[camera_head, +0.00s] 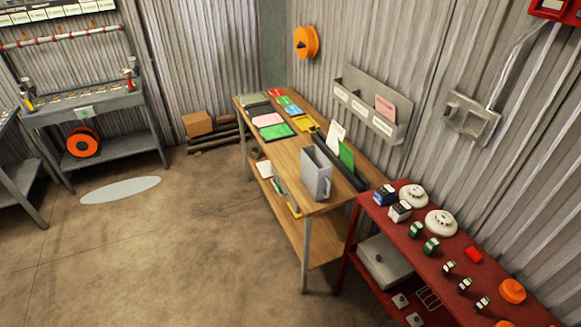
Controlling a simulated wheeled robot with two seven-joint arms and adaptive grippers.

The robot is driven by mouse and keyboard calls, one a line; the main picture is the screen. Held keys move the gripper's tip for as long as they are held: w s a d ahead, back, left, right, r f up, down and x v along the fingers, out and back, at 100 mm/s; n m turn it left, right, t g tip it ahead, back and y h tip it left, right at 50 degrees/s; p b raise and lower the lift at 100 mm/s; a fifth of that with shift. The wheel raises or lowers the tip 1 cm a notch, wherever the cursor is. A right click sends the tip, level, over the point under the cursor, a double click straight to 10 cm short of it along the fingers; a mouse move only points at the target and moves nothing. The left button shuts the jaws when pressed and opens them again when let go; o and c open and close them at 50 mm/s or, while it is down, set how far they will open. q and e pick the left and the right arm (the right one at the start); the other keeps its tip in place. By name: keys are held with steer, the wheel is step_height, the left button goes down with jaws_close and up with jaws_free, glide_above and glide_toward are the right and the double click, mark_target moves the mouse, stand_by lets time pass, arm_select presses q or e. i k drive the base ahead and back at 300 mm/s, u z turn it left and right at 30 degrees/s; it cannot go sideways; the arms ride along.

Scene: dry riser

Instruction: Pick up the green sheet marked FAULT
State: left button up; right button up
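No gripper of mine is in view. A green sheet (275,131) lies flat on the wooden table, in front of a pink sheet (268,119). Another green sheet (347,154) stands upright at the dark tray (352,179), beside a white sheet (336,135). A small green card (293,110) lies near the table's back edge with a blue card (285,100) and a red card (276,92). All writing on the green pieces is too small to read, so I cannot tell which is marked FAULT.
The wooden table (283,165) also holds a grey upright holder (316,173) and a yellow item (303,124). A wall rack (362,113) holds a pink sheet (385,108). A red bench (440,268) with detectors adjoins at right. Floor (180,240) left of the table is clear.

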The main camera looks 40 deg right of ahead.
mark_target(346, 155)
steer(key=u, duration=0.25)
steer(key=i, duration=2.3)
steer(key=z, duration=0.9)
steer(key=i, duration=1.5)
steer(key=z, duration=0.9)
